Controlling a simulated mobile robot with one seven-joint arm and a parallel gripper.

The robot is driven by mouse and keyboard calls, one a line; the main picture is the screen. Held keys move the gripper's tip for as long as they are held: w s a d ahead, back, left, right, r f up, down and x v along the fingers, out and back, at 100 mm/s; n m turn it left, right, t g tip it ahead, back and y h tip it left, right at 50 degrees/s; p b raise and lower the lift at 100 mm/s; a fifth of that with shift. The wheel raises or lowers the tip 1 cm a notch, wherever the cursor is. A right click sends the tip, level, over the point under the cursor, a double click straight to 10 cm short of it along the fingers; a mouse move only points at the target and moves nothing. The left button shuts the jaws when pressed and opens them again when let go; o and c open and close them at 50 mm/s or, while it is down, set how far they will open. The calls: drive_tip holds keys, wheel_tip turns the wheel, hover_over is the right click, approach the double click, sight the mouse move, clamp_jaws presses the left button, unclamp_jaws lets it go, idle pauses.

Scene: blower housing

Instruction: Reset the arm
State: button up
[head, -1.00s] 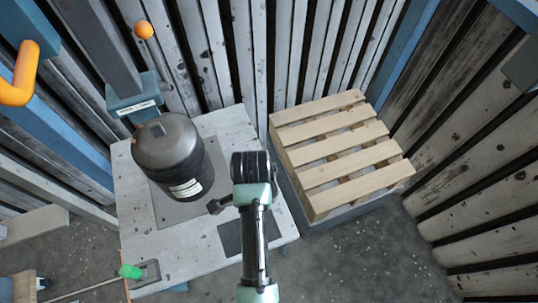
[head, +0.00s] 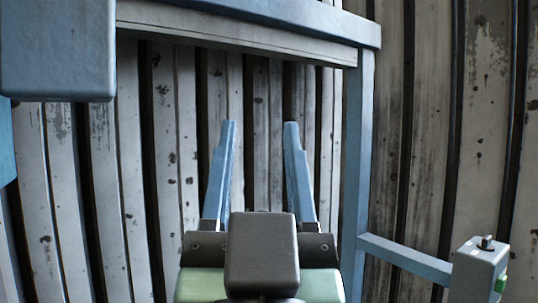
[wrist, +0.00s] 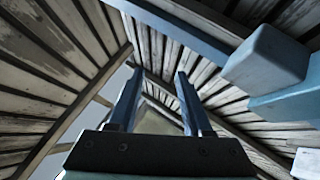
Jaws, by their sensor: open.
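My gripper (head: 260,124) is raised in front of the slatted wall in the head view, its two blue fingers pointing up. The fingers stand apart with nothing between them, so it is open and empty. In the wrist view my gripper (wrist: 159,72) also shows two spread fingers, with only the walls and roof space beyond them. The dark wrist block and pale green part of my arm fill the bottom middle of the head view. The black tank, the table and the pallet are out of the current views.
A blue overhead beam (head: 240,22) crosses above the fingers, and a blue post (head: 358,150) stands to their right. A blue block (head: 57,50) hangs at upper left. A grey control box (head: 478,268) sits at lower right. Slatted walls (head: 170,150) stand behind.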

drive_tip(key=shift+t, duration=0.7)
drive_tip(key=s+r, duration=0.2)
drive_tip(key=s, duration=0.1)
drive_tip(key=shift+s+d+r, duration=0.15)
drive_tip(key=shift+d+r, duration=0.2)
drive_tip(key=shift+r, duration=0.05)
wheel_tip(320, 180, up, 14)
drive_tip(key=p, duration=1.3)
drive_tip(key=shift+f+p, duration=0.15)
drive_tip(key=shift+p, duration=0.25)
